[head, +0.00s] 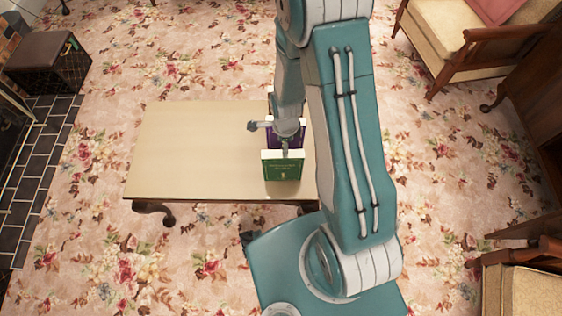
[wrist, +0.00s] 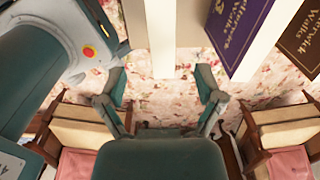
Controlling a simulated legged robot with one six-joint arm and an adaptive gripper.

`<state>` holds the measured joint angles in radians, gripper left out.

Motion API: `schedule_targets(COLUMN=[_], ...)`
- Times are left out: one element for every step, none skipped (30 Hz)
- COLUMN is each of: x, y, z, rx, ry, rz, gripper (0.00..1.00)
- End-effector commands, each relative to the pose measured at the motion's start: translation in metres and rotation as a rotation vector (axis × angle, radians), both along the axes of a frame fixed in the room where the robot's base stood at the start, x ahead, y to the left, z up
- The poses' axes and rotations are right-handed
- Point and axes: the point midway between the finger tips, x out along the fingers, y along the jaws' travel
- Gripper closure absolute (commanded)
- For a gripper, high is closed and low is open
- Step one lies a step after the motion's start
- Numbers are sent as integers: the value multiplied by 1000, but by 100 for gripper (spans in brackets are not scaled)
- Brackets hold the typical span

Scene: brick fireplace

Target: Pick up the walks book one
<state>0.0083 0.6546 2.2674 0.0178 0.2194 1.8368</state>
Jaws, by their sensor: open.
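A green book (head: 283,168) with small pale lettering stands upright near the table's right front corner. Its lettering is too small to read. A purple book (head: 292,130) stands just behind it, partly hidden by my arm. My gripper (head: 284,146) is over these books, close to the green one. In the wrist view my gripper (wrist: 161,82) is open. A cream slab, apparently a book's page edges (wrist: 148,38), reaches between its fingers and appears ungripped. The purple cover (wrist: 236,30) with "Walks" lettering is right of it. A brown "Walks" book (wrist: 302,40) is farther right.
The rest of the low cream table (head: 195,145) is bare. A wooden armchair (head: 470,40) stands at the upper right. A dark box (head: 50,62) and black tiles (head: 38,145) are at the left. Floral carpet surrounds the table.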

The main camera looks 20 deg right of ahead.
Motion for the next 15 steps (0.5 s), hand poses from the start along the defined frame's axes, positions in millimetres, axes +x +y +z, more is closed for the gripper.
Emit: schedule_targets(x=[-1,-1,0,0,0,0,0,0,0,1,1,1,1,2,3], y=[1,2,3,3,4,4,4,4,4,4,4,4,4,4,3], z=[-9,-13,-19,-22,-25,-28,-29,-31,-33,-35,-37,-41,-46,-50,-56], rx=[-1,-2,-3,-4,-4,-4,-4,-4,-4,-4,-4,-4,-4,-4,-4], ry=[4,5,4,3,3,2,1,0,0,0,1,2,3,4,3], rz=[2,2,3,3,4,4,4,5,5,5,5,5,4,4,4], gripper=[14,14,14,14,14,14,14,14,14,14,14,14,14,14,14])
